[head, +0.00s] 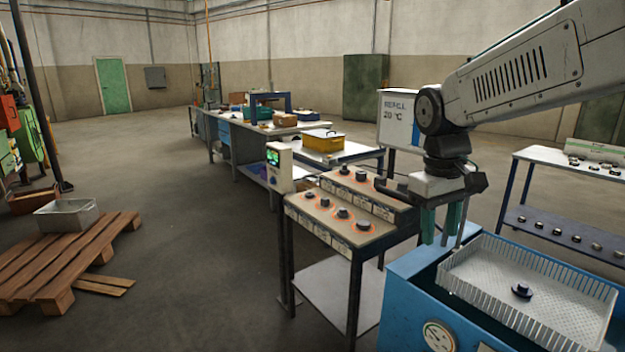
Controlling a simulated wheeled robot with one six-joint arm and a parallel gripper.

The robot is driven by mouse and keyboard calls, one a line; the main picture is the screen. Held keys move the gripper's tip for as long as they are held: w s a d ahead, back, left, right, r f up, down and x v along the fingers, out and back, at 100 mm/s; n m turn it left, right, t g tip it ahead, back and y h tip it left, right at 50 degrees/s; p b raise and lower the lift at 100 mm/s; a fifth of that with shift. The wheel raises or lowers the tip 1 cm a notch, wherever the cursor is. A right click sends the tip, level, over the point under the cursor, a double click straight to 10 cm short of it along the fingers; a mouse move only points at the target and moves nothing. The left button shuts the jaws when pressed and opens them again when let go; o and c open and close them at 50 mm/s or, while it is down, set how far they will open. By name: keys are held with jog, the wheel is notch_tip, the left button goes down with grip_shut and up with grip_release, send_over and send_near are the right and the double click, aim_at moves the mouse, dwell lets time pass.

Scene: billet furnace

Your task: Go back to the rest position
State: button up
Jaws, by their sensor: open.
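My gripper (442,222) hangs pointing down at the end of my arm, on the right of the head view. Its two green fingers are apart, with nothing seen between them. It is above the left edge of a blue tank (410,300), beside a white perforated basket (535,290) on that tank. A small dark round part (521,290) lies in the basket, to the right of my gripper and apart from it. The gap between the fingertips and the tank edge is hard to judge.
A stepped bench (350,240) with several dark parts on glowing orange rings stands left of my gripper. A white-topped rack (570,160) with parts is at the right. A pallet (65,260) with a metal bin (66,217) lies at the left. The floor between is clear.

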jog(key=s+d+f+m, duration=0.1)
jog(key=s+f+m, duration=0.1)
jog(key=s, duration=1)
jog(key=s+d+f+m+t+y, duration=0.1)
jog(key=s+d+f+m, duration=0.1)
jog(key=s, duration=1)
jog(key=shift+s+d, duration=0.2)
jog(key=shift+d, duration=0.1)
jog(key=shift+d, duration=0.1)
